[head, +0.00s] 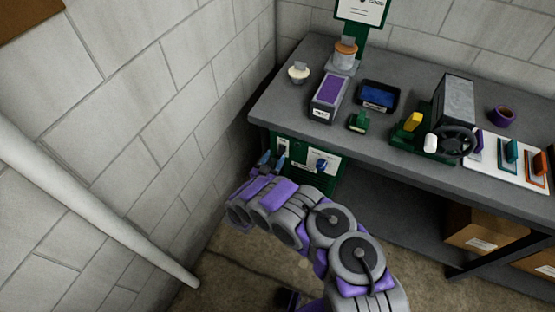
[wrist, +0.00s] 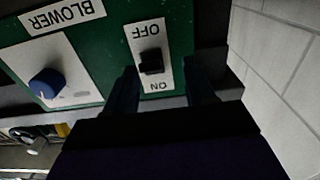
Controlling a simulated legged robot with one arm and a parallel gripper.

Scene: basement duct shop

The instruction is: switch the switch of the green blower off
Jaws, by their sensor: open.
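The green blower (head: 332,172) is a box under the left end of the bench; its green front (wrist: 120,45) fills the upper wrist view, with an upside-down BLOWER label. Its black switch (wrist: 152,61) sits on a white plate marked OFF at the picture's top and ON at its bottom. I cannot tell surely which way the switch is set. My gripper (wrist: 164,82) is open, its two dark fingers pointing at the plate, one on each side of the switch's lower end. Contact cannot be told. In the head view my gripper (head: 269,160) is at the blower's left front.
A blue knob (wrist: 46,84) on a white plate is left of the switch in the wrist view. The block wall (wrist: 285,60) is close on the right there. The grey bench (head: 380,140) above holds a purple box (head: 329,92), a tray and a machine with a handwheel.

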